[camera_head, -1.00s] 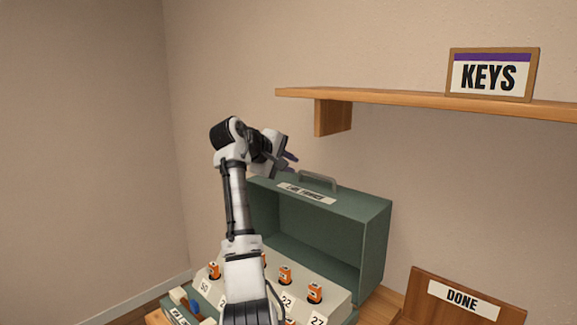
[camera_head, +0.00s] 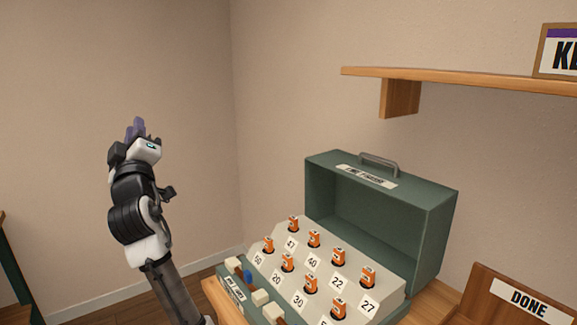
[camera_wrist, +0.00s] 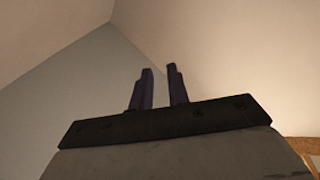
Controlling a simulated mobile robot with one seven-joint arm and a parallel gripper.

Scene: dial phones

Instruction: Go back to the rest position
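My gripper (camera_head: 137,127) is raised at the left of the head view, pointing up, well away from the green case and the table. In the wrist view its two dark purple fingers (camera_wrist: 158,88) stand apart with a gap between them. Nothing shows between them, only bare wall and ceiling behind.
An open green case (camera_head: 430,230) stands on a wooden table, with several orange plugs (camera_head: 339,256) over numbered labels on its sloped panel. A "DONE" board (camera_head: 528,301) is at the lower right. A wooden shelf (camera_head: 470,82) with a "KEYS" sign (camera_head: 562,55) is above. The left side has free room.

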